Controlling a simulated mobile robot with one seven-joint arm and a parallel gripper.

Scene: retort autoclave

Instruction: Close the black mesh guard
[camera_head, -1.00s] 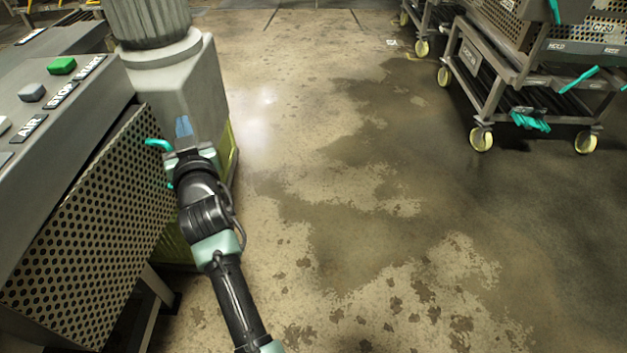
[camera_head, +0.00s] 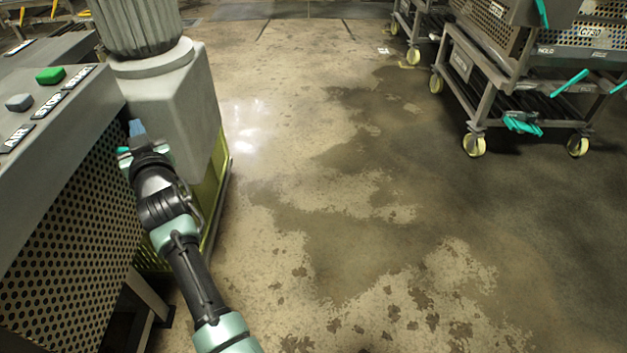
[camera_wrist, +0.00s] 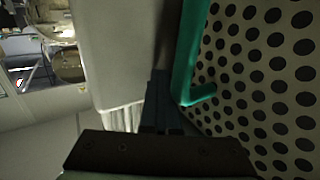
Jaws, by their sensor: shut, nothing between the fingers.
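The black mesh guard (camera_head: 72,245) is a perforated panel under the sloping front of the control console, at the left of the head view. Its upper edge now lies close under the console. It fills the right of the wrist view (camera_wrist: 262,85). Its teal handle (camera_wrist: 188,60) runs along the guard's edge there; in the head view only a bit of teal shows beside my wrist. My gripper (camera_head: 137,128) is shut and empty at the guard's right edge. In the wrist view its fingers (camera_wrist: 155,100) are just left of the handle; whether they touch it I cannot tell.
The console (camera_head: 50,105) carries a green button (camera_head: 50,75) and a grey one. A grey machine housing (camera_head: 165,95) stands close behind my gripper. Wheeled carts (camera_head: 520,75) stand at the upper right. The stained floor (camera_head: 330,210) between is clear.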

